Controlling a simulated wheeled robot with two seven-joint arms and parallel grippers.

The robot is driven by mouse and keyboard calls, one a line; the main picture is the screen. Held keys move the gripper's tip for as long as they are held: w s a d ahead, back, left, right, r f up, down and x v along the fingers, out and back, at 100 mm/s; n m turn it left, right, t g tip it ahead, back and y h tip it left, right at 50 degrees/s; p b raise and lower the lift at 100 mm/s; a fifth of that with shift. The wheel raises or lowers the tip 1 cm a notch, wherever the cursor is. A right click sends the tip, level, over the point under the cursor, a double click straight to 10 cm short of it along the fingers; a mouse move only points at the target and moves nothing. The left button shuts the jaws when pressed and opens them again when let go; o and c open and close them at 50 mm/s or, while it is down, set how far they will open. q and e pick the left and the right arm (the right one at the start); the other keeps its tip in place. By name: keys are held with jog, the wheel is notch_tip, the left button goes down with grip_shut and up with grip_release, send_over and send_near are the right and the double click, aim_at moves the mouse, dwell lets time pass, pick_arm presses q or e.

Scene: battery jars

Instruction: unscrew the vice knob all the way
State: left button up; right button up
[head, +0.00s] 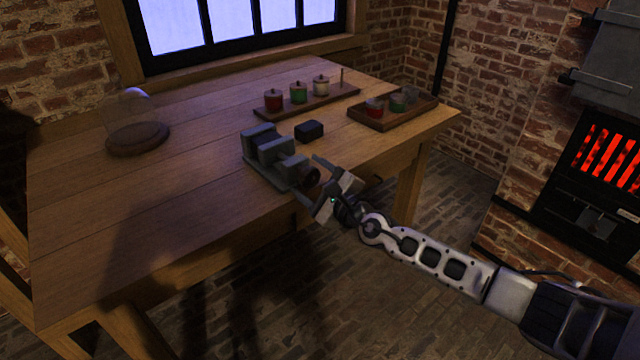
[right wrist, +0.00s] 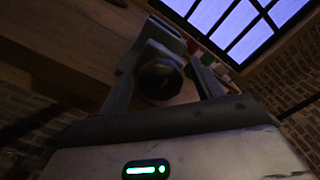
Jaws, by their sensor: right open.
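A grey vice (head: 268,150) sits on the wooden table near its front edge. Its dark round knob (head: 312,176) faces the front right, and it also shows in the right wrist view (right wrist: 160,78). My right gripper (head: 308,178) is open, with its fingers on either side of the knob. In the right wrist view (right wrist: 165,95) the knob lies between the two fingers, with gaps visible beside it. I cannot tell whether either finger touches it. My left gripper is not in view.
A small black block (head: 309,131) lies behind the vice. A wooden rack (head: 345,94) with several lidded jars and a tray (head: 424,108) with jars stand farther back. A glass dome on a round base (head: 137,139) stands at left. The table's left front is clear.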

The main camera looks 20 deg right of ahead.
jog(key=shift+s+d, duration=0.15)
jog(key=shift+s, duration=0.25)
pick_arm(q)
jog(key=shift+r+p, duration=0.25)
jog(key=shift+p, duration=0.2)
pick_arm(e)
jog(key=v, duration=1.5)
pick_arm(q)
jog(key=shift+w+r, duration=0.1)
